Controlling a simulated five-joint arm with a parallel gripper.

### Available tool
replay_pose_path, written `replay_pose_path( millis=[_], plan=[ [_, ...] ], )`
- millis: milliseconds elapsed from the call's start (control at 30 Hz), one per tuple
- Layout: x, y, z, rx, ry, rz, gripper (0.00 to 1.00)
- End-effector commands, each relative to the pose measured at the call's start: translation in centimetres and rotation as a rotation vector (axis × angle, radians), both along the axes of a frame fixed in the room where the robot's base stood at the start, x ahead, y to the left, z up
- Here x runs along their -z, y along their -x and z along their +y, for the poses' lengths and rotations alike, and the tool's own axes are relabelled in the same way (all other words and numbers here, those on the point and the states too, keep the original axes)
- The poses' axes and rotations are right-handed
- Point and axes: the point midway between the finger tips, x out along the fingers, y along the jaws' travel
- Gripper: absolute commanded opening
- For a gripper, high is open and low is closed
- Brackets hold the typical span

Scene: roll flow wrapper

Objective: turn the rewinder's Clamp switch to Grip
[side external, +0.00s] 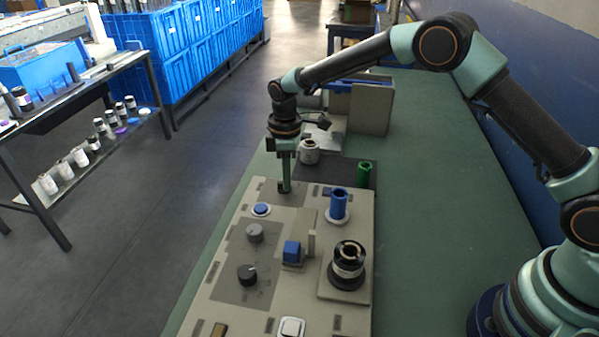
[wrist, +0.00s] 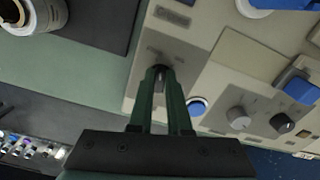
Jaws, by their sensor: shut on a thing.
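My gripper (side external: 285,187) points down at the far left corner of the beige panel (side external: 222,291). In the wrist view my gripper (wrist: 162,73) has its green fingers closed on a small dark switch (wrist: 160,77) set in a grey label patch. I take this for the Clamp switch; the lettering is too small to read. The fingers hide most of the switch, so I cannot tell its position.
A white roll (side external: 309,151) and a green cylinder (side external: 364,174) stand behind.

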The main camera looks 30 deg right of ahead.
Motion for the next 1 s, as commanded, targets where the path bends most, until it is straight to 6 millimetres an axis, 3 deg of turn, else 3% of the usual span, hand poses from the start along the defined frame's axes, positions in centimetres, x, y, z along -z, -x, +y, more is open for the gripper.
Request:
replay_pose_path(
  millis=[600,1000],
  plan=[
    [-0.10,0.33,0.28,0.556,0.002,0.002,0.00],
    [-0.12,0.39,0.40,0.755,0.002,0.002,0.00]
  ],
)
